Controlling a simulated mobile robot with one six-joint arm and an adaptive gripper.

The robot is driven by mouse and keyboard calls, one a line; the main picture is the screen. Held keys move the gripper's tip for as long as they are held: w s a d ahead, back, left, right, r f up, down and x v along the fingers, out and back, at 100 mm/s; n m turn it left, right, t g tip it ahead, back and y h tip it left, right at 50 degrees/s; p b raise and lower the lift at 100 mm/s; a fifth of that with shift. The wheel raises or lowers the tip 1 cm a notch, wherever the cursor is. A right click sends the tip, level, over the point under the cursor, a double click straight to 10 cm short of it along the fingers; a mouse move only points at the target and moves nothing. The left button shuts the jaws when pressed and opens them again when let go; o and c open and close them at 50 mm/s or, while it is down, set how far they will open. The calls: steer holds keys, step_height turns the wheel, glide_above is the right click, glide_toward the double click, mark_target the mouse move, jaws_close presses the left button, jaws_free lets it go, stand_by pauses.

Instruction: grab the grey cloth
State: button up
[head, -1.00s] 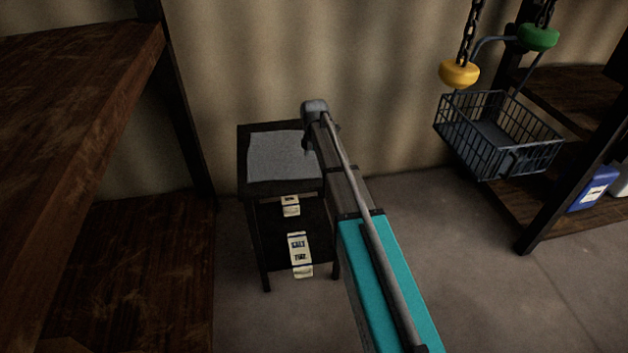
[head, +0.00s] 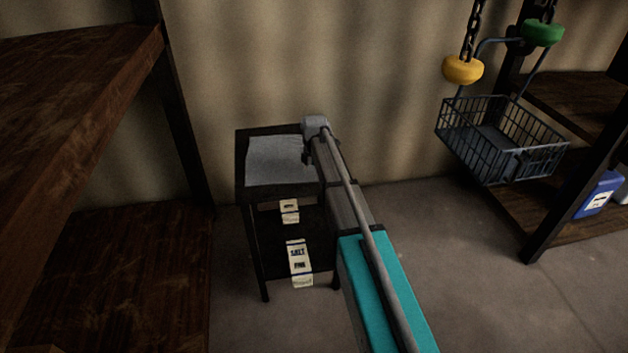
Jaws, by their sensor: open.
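The grey cloth (head: 272,162) lies flat on top of a small dark stand (head: 241,180) against the wall in the head view. It covers most of the stand's top. My gripper (head: 308,157) is open and empty at the end of my arm, near the cloth's right edge. It shows only small and dark there, and my arm hides the right part of the stand's top. I cannot tell the height of the fingers above the cloth.
Salt packages (head: 299,262) sit on the stand's lower shelf. A wooden shelf unit (head: 80,90) stands close on the left. A wire basket (head: 500,140) hangs at right, near yellow (head: 462,69) and green (head: 543,33) chain-hung pieces. A blue container (head: 597,193) sits on the right shelf.

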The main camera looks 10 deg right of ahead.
steer(key=shift+f, duration=0.2)
steer(key=shift+f+b, duration=0.4)
steer(key=shift+b, duration=0.2)
steer(key=shift+c, duration=0.3)
steer(key=shift+s+r, duration=0.1)
steer(key=c, duration=0.5)
steer(key=shift+r, duration=0.1)
